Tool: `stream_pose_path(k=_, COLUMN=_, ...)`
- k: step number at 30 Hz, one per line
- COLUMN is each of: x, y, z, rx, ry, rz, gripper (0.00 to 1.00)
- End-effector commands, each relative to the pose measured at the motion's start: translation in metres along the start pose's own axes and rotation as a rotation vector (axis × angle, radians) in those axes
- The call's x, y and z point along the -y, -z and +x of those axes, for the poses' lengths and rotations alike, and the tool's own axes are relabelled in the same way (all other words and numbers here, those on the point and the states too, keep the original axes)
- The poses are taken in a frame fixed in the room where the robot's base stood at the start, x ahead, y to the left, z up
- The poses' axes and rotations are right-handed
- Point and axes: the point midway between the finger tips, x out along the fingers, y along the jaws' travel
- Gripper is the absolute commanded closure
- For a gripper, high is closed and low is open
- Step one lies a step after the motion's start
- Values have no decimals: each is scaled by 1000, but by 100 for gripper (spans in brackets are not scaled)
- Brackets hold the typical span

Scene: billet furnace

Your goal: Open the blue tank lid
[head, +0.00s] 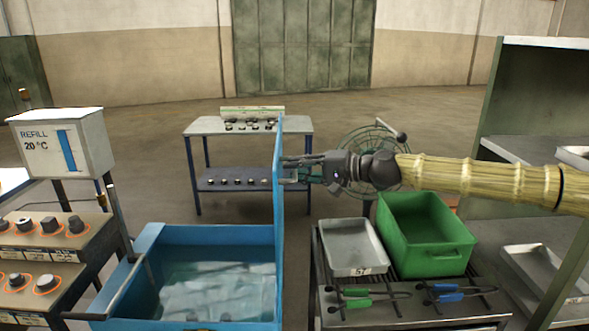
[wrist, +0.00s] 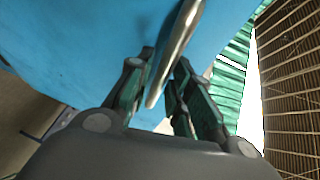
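The blue tank (head: 208,236) stands at the lower left of the head view, with water and pale blocks inside. Its blue lid (head: 279,225) stands upright at the tank's right side, nearly edge-on, so the tank top is open. My gripper (head: 288,170) is at the right face of the lid, near its upper part. In the wrist view the lid (wrist: 95,45) fills the upper left. The metal handle (wrist: 175,52) lies between my two fingers (wrist: 164,72). The fingers are close on either side; whether both press on it is not clear.
Right of the lid, a dark table bears a grey tray (head: 350,262), a green bin (head: 435,268) and coloured-handled tools. A fan (head: 370,142) stands behind my arm. A control panel (head: 45,250) is at the left. A workbench (head: 207,127) stands behind the tank.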

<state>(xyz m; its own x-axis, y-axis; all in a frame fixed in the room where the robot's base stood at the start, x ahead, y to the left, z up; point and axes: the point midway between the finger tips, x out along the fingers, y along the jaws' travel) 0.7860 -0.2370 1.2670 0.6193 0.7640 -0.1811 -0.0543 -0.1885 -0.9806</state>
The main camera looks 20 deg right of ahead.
Motion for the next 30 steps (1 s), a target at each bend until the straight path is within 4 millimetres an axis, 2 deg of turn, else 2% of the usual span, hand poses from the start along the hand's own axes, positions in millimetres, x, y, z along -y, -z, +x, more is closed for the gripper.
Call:
stream_pose_path(k=5, x=0, y=-1, z=7, rx=1, ry=0, rz=0, gripper=79)
stream_pose_path(k=15, x=0, y=-1, z=8, rx=1, ry=0, rz=1, gripper=79)
stream_pose_path(k=18, x=0, y=-1, z=8, rx=1, ry=0, rz=1, gripper=97)
stream_pose_path(k=19, x=0, y=0, z=8, rx=1, ry=0, rz=1, gripper=100)
stream_pose_path(k=30, x=4, y=-4, z=14, rx=4, ry=-14, rz=-4, gripper=100)
